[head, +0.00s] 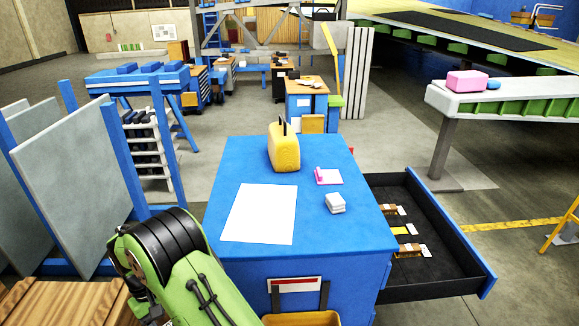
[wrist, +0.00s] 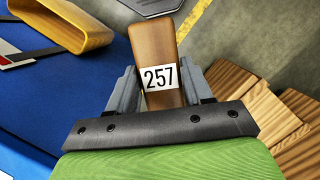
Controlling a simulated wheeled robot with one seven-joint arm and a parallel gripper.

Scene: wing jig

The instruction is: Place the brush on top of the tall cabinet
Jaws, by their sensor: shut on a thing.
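In the wrist view my gripper (wrist: 159,78) is shut on a brown wooden piece, the brush (wrist: 161,44), with a white label reading 257. Only this flat wooden part shows; no bristles are visible. In the head view my green and black arm is at the lower left, and the gripper and brush cannot be seen there. A blue cabinet (head: 228,172) stands in the middle, with a flat blue top. Its blue side also shows in the wrist view (wrist: 75,95), to the left of the brush and apart from it.
On the cabinet top are a white sheet (head: 260,213), yellow holder (head: 283,150), pink item on paper (head: 320,175) and white stack (head: 335,203). An open drawer (head: 437,283) holds several wooden-handled tools. A yellow bin (wrist: 62,38) juts from the cabinet front. Wooden slats (head: 60,303) lie lower left.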

